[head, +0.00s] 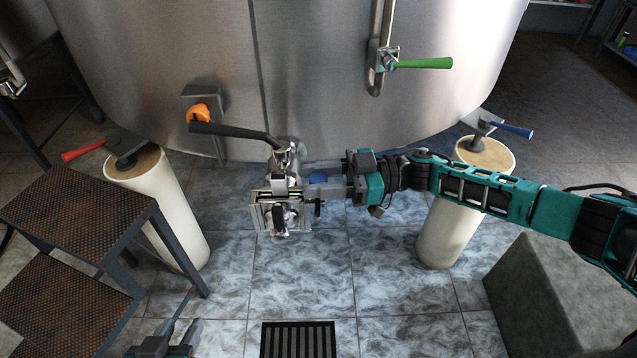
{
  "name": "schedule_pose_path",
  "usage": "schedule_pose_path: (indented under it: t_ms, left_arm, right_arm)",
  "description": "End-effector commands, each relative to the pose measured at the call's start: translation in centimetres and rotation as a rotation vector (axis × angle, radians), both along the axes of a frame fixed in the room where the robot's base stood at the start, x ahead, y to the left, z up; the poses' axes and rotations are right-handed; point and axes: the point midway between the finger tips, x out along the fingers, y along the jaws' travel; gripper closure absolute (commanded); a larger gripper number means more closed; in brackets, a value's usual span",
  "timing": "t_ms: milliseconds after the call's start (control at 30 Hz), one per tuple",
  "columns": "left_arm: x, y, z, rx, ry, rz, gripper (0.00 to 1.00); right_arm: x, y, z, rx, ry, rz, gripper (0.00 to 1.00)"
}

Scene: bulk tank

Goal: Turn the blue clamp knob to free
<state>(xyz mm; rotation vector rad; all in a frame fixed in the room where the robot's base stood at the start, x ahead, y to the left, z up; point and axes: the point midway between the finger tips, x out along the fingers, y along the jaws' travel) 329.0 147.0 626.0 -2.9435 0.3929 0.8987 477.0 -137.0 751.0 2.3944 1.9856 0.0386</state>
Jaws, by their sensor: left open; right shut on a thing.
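The blue clamp knob (318,177) sits at the right side of the metal outlet valve and clamp assembly (281,205), low on the tank front. Only a small part of the knob shows between the fingers. My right gripper (314,178) reaches in from the right and is shut on the knob, one finger above it and one below. The knob's exact turn angle cannot be read. My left gripper (180,335) is open and empty at the bottom left, low over the floor and apart from the valve.
The steel tank (350,80) fills the back. A black lever (235,131) runs left from the valve top. Steps (85,220) stand left, a grey block (560,290) right. Pale tank legs (165,210) flank the valve. A drain grate (298,340) lies in the tiled floor.

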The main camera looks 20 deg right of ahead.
Motion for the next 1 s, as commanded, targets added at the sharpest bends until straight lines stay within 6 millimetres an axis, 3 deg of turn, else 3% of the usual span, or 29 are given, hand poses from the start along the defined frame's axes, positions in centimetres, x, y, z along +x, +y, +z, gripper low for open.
schedule_pose_path:
  t_ms: [700, 733, 933, 1000]
  left_arm:
    - [0.17, 0.16, -0.70, 0.009, -0.003, -0.006, 0.57]
    - [0.16, 0.17, -0.71, 0.009, -0.003, -0.006, 0.57]
    - [0.16, 0.19, -0.70, 0.009, -0.004, -0.007, 0.57]
    - [0.15, 0.18, -0.70, 0.009, -0.004, -0.007, 0.57]
  right_arm:
    - [0.16, 0.15, 0.17, 0.002, -0.003, 0.074, 0.91]
    - [0.17, 0.16, 0.17, 0.002, -0.003, 0.074, 0.60]
    - [0.09, 0.14, 0.10, 0.003, -0.002, 0.076, 0.41]
    - [0.07, 0.12, 0.08, 0.002, -0.002, 0.076, 0.40]
